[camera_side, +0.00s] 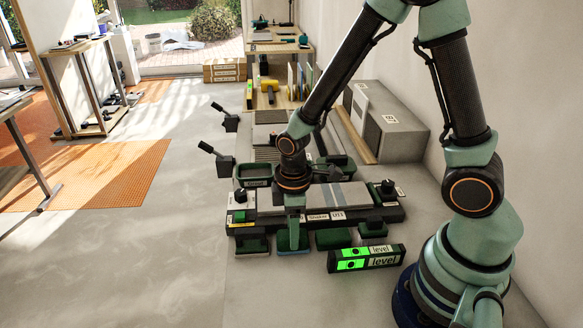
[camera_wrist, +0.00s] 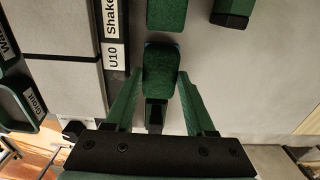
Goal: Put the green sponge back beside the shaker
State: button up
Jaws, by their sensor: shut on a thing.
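The shaker (camera_side: 270,222) is a long dark frame with grey tiles on it and a "Shake U10" label, which also shows in the wrist view (camera_wrist: 112,30). My gripper (camera_side: 294,240) points down just in front of the shaker's near edge. In the side view the fingers mostly hide the sponge, with light blue showing low down. I cannot tell if it touches the surface.
Other green blocks stand along the shaker's near side, one left (camera_side: 253,244) and one right (camera_side: 334,239) of my gripper. A black level box (camera_side: 384,262) with lit green panels lies at the front right. A green-rimmed grout tray (camera_wrist: 30,108) shows in the wrist view.

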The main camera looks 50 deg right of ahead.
jog(key=shift+f, duration=0.2)
jog(key=o, duration=1.6)
jog(key=shift+c, duration=0.2)
jog(key=shift+w+r, duration=0.1)
jog(key=shift+r, duration=3.95)
jog(key=s+d+r+m+t, duration=0.1)
jog(key=d+r+m+t, duration=0.1)
jog(key=r+m, duration=0.2)
jog(key=s+d+r+m+t, duration=0.2)
jog(key=r+m, duration=0.3)
jog(key=r, duration=0.5)
jog(key=shift+d+r+t, duration=0.25)
jog(key=shift+d+t, duration=0.05)
jog(key=shift+t, duration=0.5)
